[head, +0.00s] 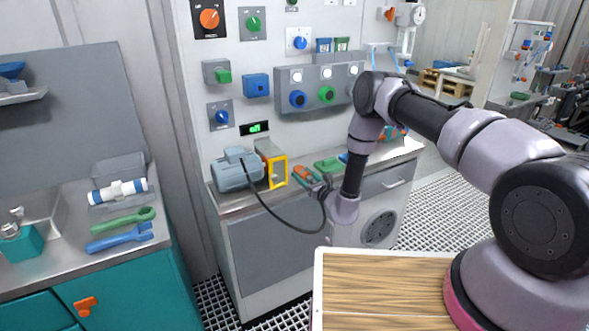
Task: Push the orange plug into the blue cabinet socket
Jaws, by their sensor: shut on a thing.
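My gripper (317,187) is low over the cabinet's counter, at its front edge, pointing left. It is shut on the orange plug (303,175), which shows just beyond the fingers; the fingers are small and partly hidden by my wrist. A black cable (290,226) loops from the grey-blue motor (238,169) up to the gripper. On the grey box on the cabinet wall are a round blue socket (297,99) and a round green socket (326,93). The blue socket is above the gripper, well apart from the plug.
A yellow-framed block (275,170) stands between motor and gripper. A green item (327,165) lies just behind the gripper. A blue box (256,85) and knobs sit on the wall. A teal workbench with wrenches (122,220) is at left. The space before the wall sockets looks open.

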